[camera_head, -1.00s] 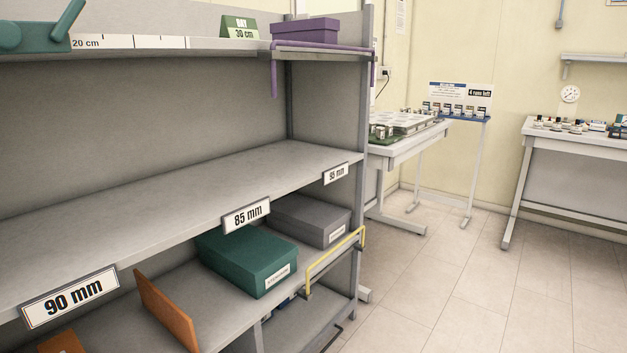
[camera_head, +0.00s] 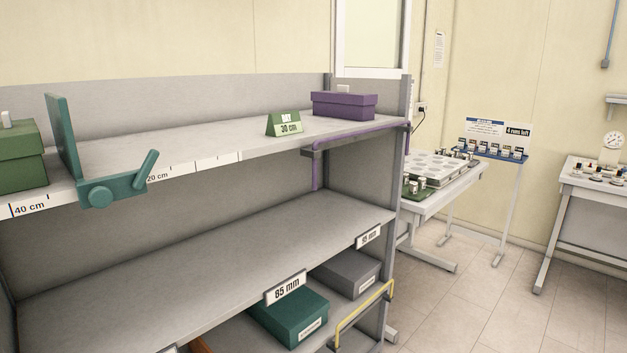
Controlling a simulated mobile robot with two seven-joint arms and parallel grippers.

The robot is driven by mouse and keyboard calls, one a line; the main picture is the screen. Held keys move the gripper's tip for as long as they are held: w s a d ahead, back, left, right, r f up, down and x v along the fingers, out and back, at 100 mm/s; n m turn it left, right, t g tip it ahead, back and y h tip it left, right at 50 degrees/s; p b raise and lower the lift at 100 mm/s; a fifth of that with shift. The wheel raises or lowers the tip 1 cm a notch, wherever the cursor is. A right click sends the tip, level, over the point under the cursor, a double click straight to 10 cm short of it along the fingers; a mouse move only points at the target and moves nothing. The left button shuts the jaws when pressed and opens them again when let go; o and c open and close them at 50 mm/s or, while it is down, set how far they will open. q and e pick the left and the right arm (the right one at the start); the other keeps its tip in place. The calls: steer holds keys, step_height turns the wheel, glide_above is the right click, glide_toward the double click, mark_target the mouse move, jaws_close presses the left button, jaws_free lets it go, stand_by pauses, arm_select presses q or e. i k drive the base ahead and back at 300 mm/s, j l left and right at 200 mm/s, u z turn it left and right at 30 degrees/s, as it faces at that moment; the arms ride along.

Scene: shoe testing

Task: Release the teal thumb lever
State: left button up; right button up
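The teal thumb lever (camera_head: 147,167) sticks up and to the right from a teal clamp block (camera_head: 100,194) on the front edge of the top shelf. A tall teal plate (camera_head: 62,137) rises from the same block and stands upright across the shelf. A round teal knob shows on the block's front. Neither of my grippers is in the head view, and nothing touches the lever.
Open floor (camera_head: 480,300) lies right of the rack.

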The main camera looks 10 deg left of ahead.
mark_target(147, 166)
steer(key=u, duration=0.65)
steer(key=i+l+u, duration=0.1)
steer(key=u, duration=0.35)
steer(key=l+u, duration=0.1)
steer(key=u, duration=0.3)
steer(key=i+l+u, duration=0.1)
steer(key=u, duration=0.35)
steer(key=l+u, duration=0.7)
steer(key=l, duration=0.15)
steer(key=l+u, duration=0.15)
steer(key=l, duration=0.3)
steer(key=k+l+u, duration=0.1)
steer(key=l, duration=0.35)
